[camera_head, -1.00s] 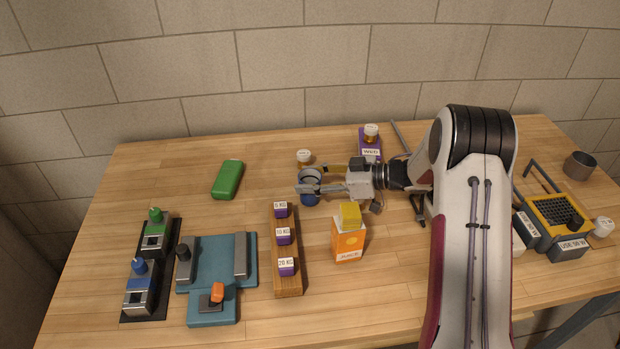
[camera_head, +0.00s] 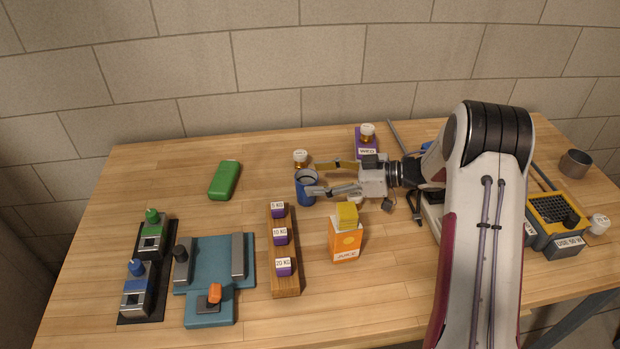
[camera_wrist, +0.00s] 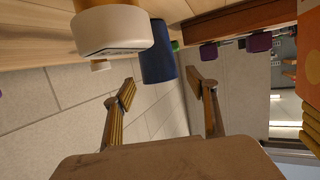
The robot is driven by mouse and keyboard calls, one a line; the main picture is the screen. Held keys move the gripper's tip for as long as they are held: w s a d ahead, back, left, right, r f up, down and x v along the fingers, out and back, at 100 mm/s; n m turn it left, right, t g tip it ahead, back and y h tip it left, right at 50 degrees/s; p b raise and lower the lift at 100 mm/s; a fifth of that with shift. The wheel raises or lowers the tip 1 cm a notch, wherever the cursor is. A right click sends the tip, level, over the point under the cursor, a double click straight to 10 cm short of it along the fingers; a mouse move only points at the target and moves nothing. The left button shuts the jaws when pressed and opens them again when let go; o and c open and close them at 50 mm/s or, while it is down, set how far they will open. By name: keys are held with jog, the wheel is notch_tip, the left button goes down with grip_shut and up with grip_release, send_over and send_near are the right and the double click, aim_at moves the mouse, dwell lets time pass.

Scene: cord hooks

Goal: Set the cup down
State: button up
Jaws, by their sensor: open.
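The blue cup (camera_head: 305,190) stands upright on the wooden table, left of my gripper in the head view. Its grey rim and open top show. In the wrist view the cup (camera_wrist: 158,52) is beyond and between the line of the fingertips. My gripper (camera_head: 322,178) is open and empty. Its two fingers point left, with the tips close to the cup's right side; I cannot tell whether the near one touches it. In the wrist view the fingers of my gripper (camera_wrist: 160,88) are spread wide with nothing between them.
A white-capped bottle (camera_head: 301,158) stands just behind the cup. A wooden rack with purple weights (camera_head: 283,270) and an orange juice carton (camera_head: 346,238) are in front. A purple box (camera_head: 366,142) with a bottle on top is behind my gripper. A green case (camera_head: 225,180) lies left; table around it is clear.

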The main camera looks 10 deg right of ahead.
jog(key=v, duration=0.8)
jog(key=shift+d, duration=0.15)
jog(key=shift+r, duration=0.1)
